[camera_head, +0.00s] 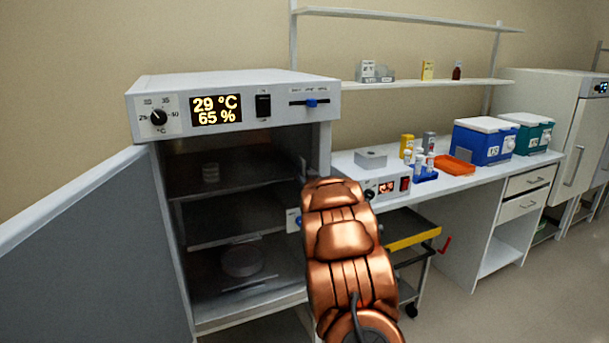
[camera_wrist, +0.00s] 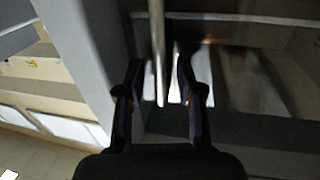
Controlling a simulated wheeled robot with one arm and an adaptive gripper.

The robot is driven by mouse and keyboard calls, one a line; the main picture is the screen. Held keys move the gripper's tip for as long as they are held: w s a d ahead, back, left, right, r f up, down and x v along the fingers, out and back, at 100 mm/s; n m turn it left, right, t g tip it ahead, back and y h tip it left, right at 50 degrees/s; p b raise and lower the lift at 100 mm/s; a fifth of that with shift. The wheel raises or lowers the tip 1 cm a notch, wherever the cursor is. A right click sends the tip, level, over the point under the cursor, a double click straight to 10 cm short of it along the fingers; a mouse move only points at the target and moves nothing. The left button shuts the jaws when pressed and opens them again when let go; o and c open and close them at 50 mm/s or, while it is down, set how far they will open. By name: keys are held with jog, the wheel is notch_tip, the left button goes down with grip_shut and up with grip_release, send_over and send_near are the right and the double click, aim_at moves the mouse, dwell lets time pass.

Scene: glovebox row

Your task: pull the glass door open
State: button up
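The grey cabinet (camera_head: 235,80) stands at the left with a lit display, a knob and a slider. Its glass door (camera_head: 225,215) appears closed; shelves show dimly through it. In the wrist view, a pale vertical bar handle (camera_wrist: 157,35) comes down between the two dark fingers of my gripper (camera_wrist: 158,75). The fingers are apart, with a gap on each side of the bar; I cannot tell whether either touches it.
A grey panel (camera_head: 85,255) stands close on the left. To the right, a white bench (camera_head: 465,188) holds a small control box (camera_head: 387,188), bottles, an orange tray (camera_head: 454,165) and coolers. A cart with a yellow edge (camera_head: 412,239) stands below. Floor is clear at lower right.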

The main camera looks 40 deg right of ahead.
grip_shut()
jog(key=shift+s+a, duration=0.1)
dwell(0.6)
